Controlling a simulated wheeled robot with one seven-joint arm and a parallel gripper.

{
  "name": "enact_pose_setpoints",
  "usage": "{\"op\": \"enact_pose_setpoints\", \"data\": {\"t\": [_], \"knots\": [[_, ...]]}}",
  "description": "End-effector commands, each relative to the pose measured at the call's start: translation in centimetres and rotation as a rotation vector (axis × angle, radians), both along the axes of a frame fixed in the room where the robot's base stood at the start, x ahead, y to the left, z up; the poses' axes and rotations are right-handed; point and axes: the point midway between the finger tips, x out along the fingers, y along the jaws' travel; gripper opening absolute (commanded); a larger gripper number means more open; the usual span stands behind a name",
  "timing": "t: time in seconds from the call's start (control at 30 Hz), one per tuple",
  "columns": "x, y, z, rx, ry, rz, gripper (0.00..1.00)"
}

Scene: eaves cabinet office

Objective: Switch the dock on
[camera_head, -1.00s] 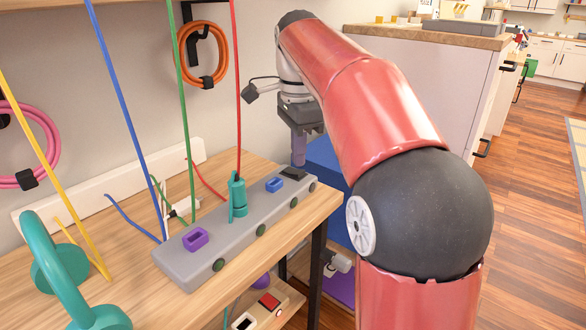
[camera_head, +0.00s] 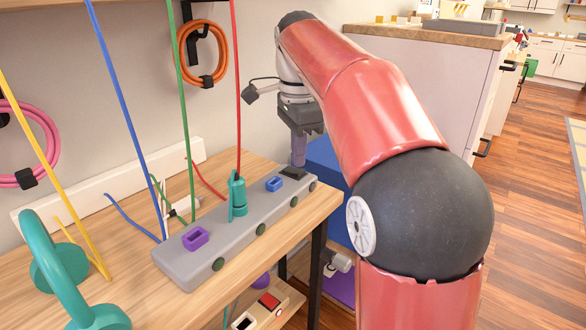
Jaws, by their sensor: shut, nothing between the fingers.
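The dock (camera_head: 236,236) is a long grey bar on the wooden table, with a purple socket (camera_head: 195,238), a blue socket (camera_head: 274,183) and several dark green round parts along its front side. A teal plug (camera_head: 238,196) stands upright on it, below the red cable. A dark pad (camera_head: 293,174) sits at the dock's far right end. My gripper (camera_head: 298,168) points down at this pad, shut and empty; its tips are at or just above the pad, and I cannot tell whether they touch.
Blue, green, red and yellow cables (camera_head: 50,170) hang over the table (camera_head: 130,278). A white strip (camera_head: 100,188) runs along the wall. A lower shelf (camera_head: 268,306) holds small items. A cabinet (camera_head: 425,90) stands behind my arm.

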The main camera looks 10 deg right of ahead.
Motion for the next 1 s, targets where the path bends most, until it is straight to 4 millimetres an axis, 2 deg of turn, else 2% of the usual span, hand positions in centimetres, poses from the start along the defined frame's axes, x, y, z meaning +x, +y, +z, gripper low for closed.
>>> {"op": "enact_pose_setpoints", "data": {"t": [1.0], "knots": [[0.0,0.0,-1.6,0.0,0.0,0.0,0.0]]}}
